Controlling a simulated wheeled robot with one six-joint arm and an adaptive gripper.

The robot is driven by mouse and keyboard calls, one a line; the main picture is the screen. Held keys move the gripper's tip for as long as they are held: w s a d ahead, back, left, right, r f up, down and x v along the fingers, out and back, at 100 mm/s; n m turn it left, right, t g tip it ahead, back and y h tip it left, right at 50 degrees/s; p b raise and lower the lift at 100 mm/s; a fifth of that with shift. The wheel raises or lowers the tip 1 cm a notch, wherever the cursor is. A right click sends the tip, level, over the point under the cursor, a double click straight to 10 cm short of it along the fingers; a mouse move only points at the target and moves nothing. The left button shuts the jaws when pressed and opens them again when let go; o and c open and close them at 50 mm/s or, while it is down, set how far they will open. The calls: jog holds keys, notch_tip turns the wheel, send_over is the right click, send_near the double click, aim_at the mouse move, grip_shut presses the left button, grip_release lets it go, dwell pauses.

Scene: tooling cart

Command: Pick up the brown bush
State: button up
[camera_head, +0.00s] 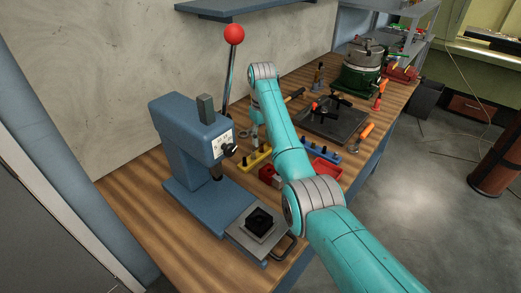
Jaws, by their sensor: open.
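I cannot make out a brown bush for certain in the head view. A yellow rack (257,160) with dark pegs stands on the wooden bench, right of the blue press. A blue rack (321,150) with several dark pegs stands further right, beyond my teal arm. My gripper (255,134) shows only as a small grey part below the wrist, over the far side of the yellow rack. It is open; its fingertips and anything between them are too small and hidden to tell.
A blue press (190,140) with a red-knobbed lever (234,34) stands at left. A grey plate with a black block (259,221) lies in front of it. A red bin (326,170), dark tool board (333,120) and green pot (362,72) stand at right and behind.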

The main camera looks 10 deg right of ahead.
aim_at(262, 145)
notch_tip(262, 145, down, 4)
jog(key=shift+r, duration=0.1)
grip_shut()
